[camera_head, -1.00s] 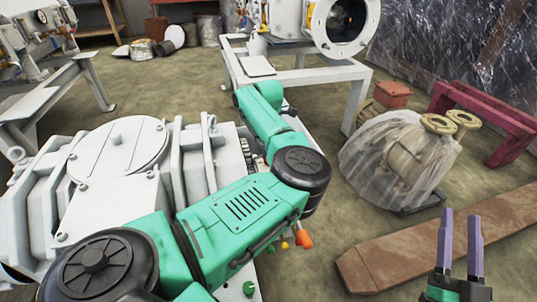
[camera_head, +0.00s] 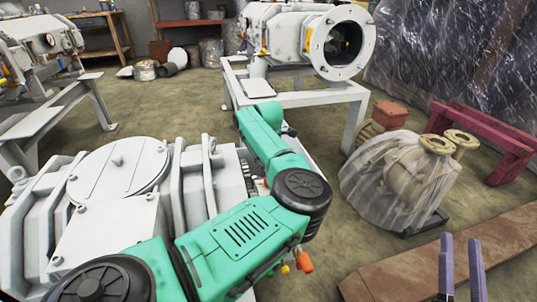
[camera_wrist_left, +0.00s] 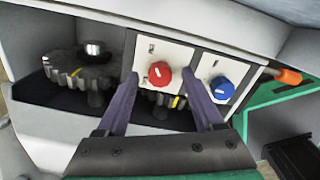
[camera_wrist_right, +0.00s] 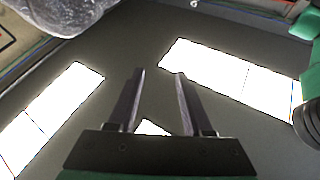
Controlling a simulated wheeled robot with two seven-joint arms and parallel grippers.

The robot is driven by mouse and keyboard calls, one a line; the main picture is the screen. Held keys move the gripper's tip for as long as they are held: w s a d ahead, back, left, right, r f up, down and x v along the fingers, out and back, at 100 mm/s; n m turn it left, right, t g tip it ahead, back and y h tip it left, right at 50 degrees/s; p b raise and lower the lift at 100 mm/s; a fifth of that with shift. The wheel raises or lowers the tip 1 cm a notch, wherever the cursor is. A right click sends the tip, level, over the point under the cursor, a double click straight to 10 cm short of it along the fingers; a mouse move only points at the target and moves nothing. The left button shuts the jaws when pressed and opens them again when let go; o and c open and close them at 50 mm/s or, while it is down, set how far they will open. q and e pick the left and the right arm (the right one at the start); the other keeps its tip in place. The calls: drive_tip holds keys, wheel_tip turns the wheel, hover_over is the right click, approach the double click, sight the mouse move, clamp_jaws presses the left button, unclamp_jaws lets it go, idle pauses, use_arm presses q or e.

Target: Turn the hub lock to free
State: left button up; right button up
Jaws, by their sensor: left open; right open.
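In the left wrist view a red knob (camera_wrist_left: 160,74) with a pale mark sits on a white plate on the machine. A blue knob (camera_wrist_left: 221,88) sits on a similar plate to its right. A dark toothed wheel (camera_wrist_left: 80,80) is at left, and another toothed wheel with a yellow mark is partly hidden below the red knob. I cannot tell which part is the hub lock. My left gripper (camera_wrist_left: 160,72) is open, its fingertips on either side of the red knob in the picture; contact is unclear.
The grey machine (camera_head: 118,170) fills the left of the head view, beneath my left arm. A plastic-wrapped flanged part (camera_head: 395,180) and a rusty beam (camera_head: 440,255) lie on the right. An orange-tipped lever (camera_wrist_left: 288,75) is right of the blue knob. Floor is bare between them.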

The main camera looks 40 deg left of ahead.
use_arm(q)
wheel_tip(320, 180, up, 2)
drive_tip(key=shift+r+p, duration=0.25)
drive_tip(key=shift+p, duration=0.15)
wheel_tip(320, 180, up, 3)
drive_tip(key=shift+p, duration=0.6)
wheel_tip(320, 180, up, 9)
drive_tip(key=p, duration=0.2)
drive_tip(key=shift+f+p, duration=0.2)
drive_tip(key=shift+p, duration=0.2)
use_arm(e)
drive_tip(key=s+a+f+g+h, duration=0.1)
drive_tip(key=s+f+g, duration=0.4)
drive_tip(key=f, duration=0.7)
drive_tip(key=s+a+f+m+g+h, duration=0.1)
drive_tip(key=s+f+g, duration=0.3)
drive_tip(key=s+f, duration=0.4)
wheel_tip(320, 180, down, 4)
drive_tip(key=shift+f+g, duration=0.25)
drive_tip(key=shift+g, duration=0.15)
